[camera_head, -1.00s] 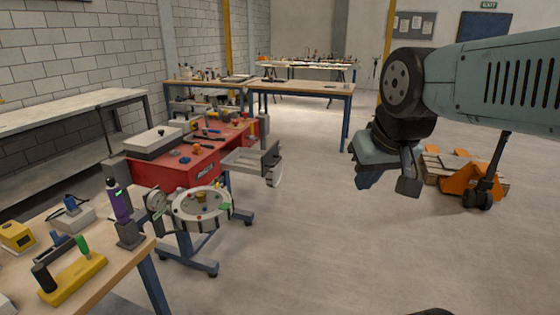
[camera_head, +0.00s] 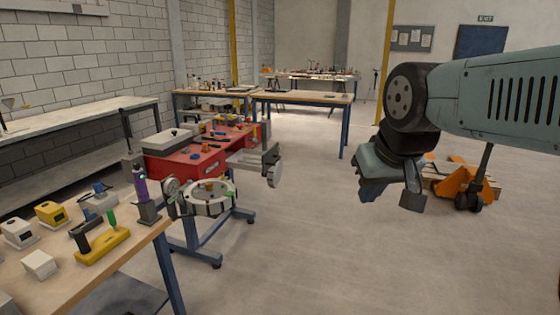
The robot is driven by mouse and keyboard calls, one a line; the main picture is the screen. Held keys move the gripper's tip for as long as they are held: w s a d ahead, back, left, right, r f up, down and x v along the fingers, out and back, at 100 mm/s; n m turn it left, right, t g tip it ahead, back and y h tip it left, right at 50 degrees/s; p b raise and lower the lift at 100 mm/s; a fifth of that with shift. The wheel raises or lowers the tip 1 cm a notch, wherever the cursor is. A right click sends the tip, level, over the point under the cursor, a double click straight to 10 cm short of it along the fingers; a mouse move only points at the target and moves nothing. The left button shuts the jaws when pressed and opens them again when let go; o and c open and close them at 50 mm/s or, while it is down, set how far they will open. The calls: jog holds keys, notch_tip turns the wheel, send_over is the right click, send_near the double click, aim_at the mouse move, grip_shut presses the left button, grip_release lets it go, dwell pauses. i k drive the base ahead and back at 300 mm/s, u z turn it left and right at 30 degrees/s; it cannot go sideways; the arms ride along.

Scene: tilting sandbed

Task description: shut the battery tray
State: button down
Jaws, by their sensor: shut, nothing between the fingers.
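A grey tray (camera_head: 250,158) sticks out to the right from the side of a red cabinet (camera_head: 190,166); it looks like the battery tray and stands open. My gripper (camera_head: 392,196) hangs in the air at the right of the view, pointing down, well apart from the tray and nearer to me. It is shut and empty. The tray's inside is too small to make out.
A round sandbed (camera_head: 208,197) on a wheeled blue stand is in front of the cabinet. A wooden bench (camera_head: 150,238) with several devices fills the lower left. An orange pallet truck (camera_head: 462,186) stands behind my arm. The floor (camera_head: 330,245) in the middle is clear.

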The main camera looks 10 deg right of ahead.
aim_at(253, 160)
jog(key=z, duration=0.4)
jog(key=i, duration=1.7)
jog(key=u, duration=0.1)
